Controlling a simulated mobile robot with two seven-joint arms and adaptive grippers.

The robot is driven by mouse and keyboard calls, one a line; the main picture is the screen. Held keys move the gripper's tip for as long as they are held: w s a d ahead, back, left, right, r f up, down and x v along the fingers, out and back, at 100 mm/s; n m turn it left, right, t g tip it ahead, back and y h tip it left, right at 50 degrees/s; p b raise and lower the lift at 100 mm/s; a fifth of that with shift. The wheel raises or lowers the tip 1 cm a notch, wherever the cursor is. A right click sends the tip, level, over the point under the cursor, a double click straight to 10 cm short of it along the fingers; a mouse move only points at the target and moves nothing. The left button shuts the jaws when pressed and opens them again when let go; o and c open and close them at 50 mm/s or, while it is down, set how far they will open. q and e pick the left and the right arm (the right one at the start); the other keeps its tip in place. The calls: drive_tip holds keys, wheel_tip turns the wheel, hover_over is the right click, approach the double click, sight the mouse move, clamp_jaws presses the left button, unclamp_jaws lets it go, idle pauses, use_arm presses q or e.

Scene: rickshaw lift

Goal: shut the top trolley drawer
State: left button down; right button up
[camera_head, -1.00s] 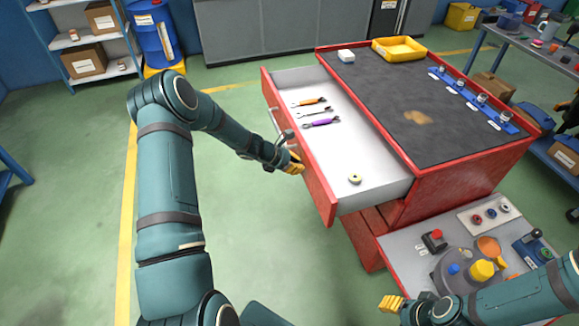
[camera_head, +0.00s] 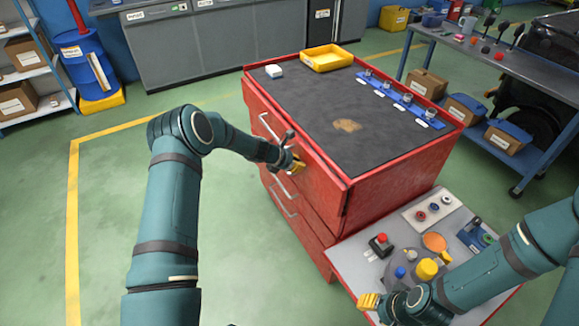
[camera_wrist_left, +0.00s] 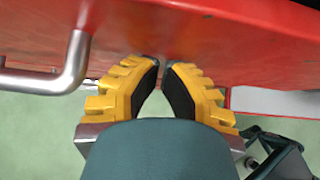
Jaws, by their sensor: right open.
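The red trolley (camera_head: 375,195) stands in the middle of the head view. Its top drawer (camera_head: 318,180) is in against the body, and none of its inside shows. The drawer's bar handle (camera_head: 268,126) is partly behind my left arm. My left gripper (camera_head: 299,166) is at the drawer's front, right of the handle. In the left wrist view its yellow fingers (camera_wrist_left: 160,66) are drawn together with nothing between them, close to the red front; I cannot tell whether they touch it. The handle (camera_wrist_left: 60,75) is left of them. My right gripper (camera_head: 368,302) is open by the side table.
The trolley's dark top holds a yellow tray (camera_head: 327,57), a white box (camera_head: 273,71) and a blue rack (camera_head: 408,98). The side table (camera_head: 345,268) carries a red button and several knobs. A blue barrel (camera_head: 88,60) stands back left. Floor left of the trolley is clear.

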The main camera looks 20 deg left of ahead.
use_arm(q)
drive_tip(key=shift+w+d, duration=0.8)
drive_tip(key=shift+w, duration=0.1)
drive_tip(key=shift+r, duration=0.1)
drive_tip(key=s+a+f+p+v, duration=0.1)
drive_tip(key=f+v, duration=0.1)
drive_tip(key=v, duration=1.1)
drive_tip(key=shift+s+a, duration=0.2)
